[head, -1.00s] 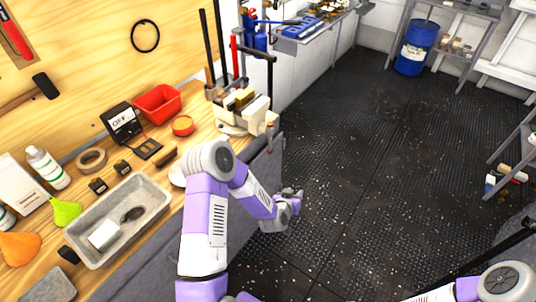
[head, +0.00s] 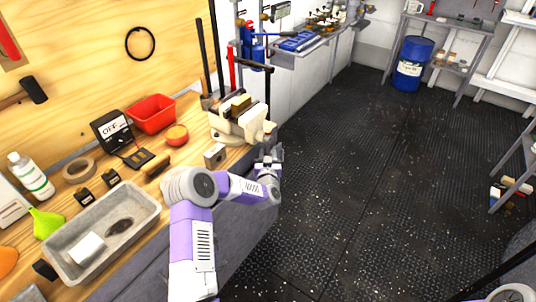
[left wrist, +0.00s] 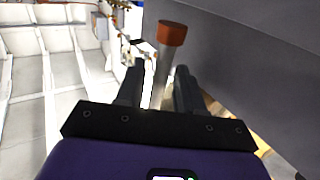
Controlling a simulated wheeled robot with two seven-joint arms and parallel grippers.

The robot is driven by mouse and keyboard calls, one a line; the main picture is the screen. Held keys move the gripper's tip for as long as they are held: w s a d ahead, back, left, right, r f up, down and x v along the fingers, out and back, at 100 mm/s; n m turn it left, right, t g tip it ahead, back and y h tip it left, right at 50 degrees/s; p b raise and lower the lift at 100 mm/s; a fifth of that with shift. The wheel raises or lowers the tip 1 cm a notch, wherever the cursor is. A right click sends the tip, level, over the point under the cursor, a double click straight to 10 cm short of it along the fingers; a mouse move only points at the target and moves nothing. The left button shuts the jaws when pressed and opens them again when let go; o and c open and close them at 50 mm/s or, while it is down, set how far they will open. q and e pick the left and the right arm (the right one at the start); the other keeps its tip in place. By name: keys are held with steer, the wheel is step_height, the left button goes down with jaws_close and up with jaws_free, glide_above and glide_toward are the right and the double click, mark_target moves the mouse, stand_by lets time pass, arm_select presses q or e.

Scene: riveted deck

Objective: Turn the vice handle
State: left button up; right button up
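The cream vice (head: 229,124) is mounted at the far front edge of the wooden bench. In the head view its handle is mostly hidden near my left gripper (head: 267,163), which is just below and in front of the vice. In the left wrist view the handle (left wrist: 161,72) is a pale metal rod with a brown-orange end cap. It stands in line with the gap between the fingers of my left gripper (left wrist: 157,90). The fingers are apart, with light showing beside the rod; I cannot tell whether either touches it. My right gripper is out of view.
On the bench are a red bin (head: 153,113), a small metal block (head: 215,155), a grey tray (head: 139,199) and a meter marked OFF (head: 112,130). Long dark bars stand behind the vice. The dark floor (head: 345,190) right of the bench is clear.

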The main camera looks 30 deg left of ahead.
arm_select(q)
steer(key=shift+w+a, duration=0.15)
steer(key=shift+w, duration=0.05)
jaws_close()
stand_by(0.3)
